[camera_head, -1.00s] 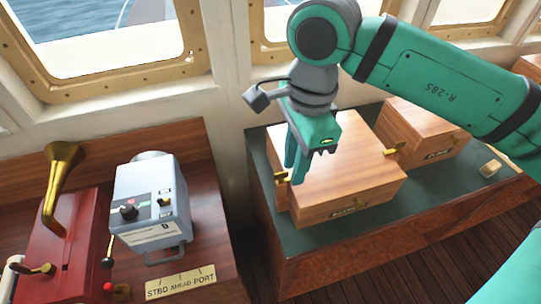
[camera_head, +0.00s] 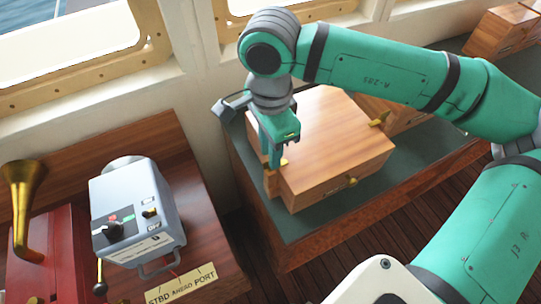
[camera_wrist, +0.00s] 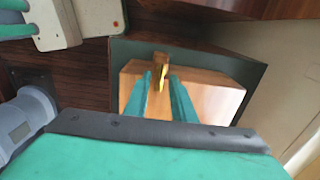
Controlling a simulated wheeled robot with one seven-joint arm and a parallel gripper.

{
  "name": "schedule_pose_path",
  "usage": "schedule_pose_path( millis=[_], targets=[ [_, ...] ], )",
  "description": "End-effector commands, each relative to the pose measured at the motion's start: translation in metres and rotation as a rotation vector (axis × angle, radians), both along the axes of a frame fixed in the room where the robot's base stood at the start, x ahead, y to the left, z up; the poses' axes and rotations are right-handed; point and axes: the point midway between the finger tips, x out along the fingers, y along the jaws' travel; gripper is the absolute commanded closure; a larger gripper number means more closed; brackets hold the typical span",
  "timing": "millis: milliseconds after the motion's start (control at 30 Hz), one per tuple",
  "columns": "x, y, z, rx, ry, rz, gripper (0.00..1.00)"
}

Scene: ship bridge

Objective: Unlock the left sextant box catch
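The wooden sextant box (camera_head: 335,135) sits closed on a green-topped cabinet. Its left brass catch (camera_head: 284,162) is partly hidden by my gripper (camera_head: 271,164), which points down at the box's left side. In the wrist view the yellow catch (camera_wrist: 163,77) shows between the two green fingers of my gripper (camera_wrist: 160,79), beside a small brown block (camera_wrist: 160,60) on the box (camera_wrist: 212,96). The fingers are apart, with gaps to the catch; I cannot tell whether either touches it. The right catch (camera_head: 379,119) sticks out on the box's other side.
A second wooden box (camera_head: 405,118) stands behind my arm on the green top (camera_head: 300,226). At left, a grey control unit (camera_head: 135,205), a brass horn (camera_head: 22,190) and a lettered plate (camera_head: 180,284) occupy a wooden console. Window frames and wall stand close behind.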

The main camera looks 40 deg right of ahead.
Motion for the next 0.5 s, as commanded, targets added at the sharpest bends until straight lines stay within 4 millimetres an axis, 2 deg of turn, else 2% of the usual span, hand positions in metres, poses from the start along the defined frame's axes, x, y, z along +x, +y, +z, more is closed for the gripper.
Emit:
schedule_pose_path(
  millis=[200,500],
  targets=[
    [-0.001,0.000,-0.024,0.001,0.001,-0.001,0.77],
    [0.000,-0.001,-0.029,0.000,-0.001,-0.001,0.77]
  ],
)
